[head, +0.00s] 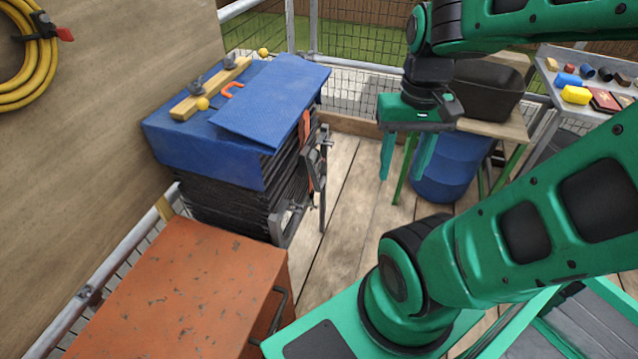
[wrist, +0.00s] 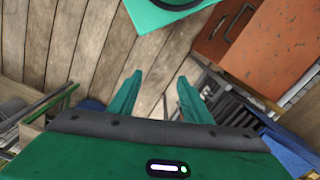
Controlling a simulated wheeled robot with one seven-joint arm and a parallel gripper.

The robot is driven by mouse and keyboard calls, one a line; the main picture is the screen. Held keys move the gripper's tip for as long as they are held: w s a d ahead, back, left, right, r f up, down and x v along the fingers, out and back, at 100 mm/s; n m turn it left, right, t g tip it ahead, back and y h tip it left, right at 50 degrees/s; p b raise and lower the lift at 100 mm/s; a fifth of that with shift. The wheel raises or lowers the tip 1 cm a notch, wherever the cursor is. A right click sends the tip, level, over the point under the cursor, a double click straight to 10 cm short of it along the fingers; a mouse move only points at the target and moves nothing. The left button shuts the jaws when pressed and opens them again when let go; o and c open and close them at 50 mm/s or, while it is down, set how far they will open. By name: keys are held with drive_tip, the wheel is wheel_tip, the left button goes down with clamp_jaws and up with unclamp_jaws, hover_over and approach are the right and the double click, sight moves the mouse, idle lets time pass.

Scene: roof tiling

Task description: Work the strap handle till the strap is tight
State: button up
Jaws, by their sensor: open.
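A stack of dark tiles (head: 225,207) stands at the left under a blue cover (head: 200,150). A short orange strap (head: 305,127) hangs down the stack's right side. Below it is a dark metal piece that looks like the strap handle (head: 313,168); its exact position is hard to make out. My gripper (head: 406,160) is open and empty, pointing down over the plank floor, to the right of the stack and apart from it. In the wrist view my gripper (wrist: 158,82) has only floor between its fingers. There the stack is partly hidden at the right, and I cannot pick out the handle.
An orange-red cabinet (head: 180,290) with a dark side handle stands in front of the stack. A blue barrel (head: 450,168) and a bench with a black tub (head: 482,90) are behind my gripper. Bare plank floor (head: 345,215) lies between stack and gripper. Railings run behind.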

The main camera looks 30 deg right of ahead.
drive_tip(key=o, duration=0.5)
drive_tip(key=shift+s+r, duration=0.25)
drive_tip(key=shift+s, duration=0.2)
drive_tip(key=o, duration=0.3)
drive_tip(key=shift+w+d, duration=0.25)
drive_tip(key=shift+w, duration=0.05)
drive_tip(key=w+d+f+m+y, duration=0.2)
drive_tip(key=w+d+f+m, duration=0.1)
drive_tip(key=w+f, duration=0.45)
drive_tip(key=w+d+f+m+y, duration=0.2)
drive_tip(key=w+f, duration=0.5)
drive_tip(key=w, duration=0.2)
drive_tip(key=m+t+y, duration=0.7)
drive_tip(key=m+t, duration=0.7)
drive_tip(key=m, duration=0.3)
approach(321, 181)
drive_tip(key=x, duration=0.6)
drive_tip(key=f+x, duration=0.1)
drive_tip(key=x, duration=0.3)
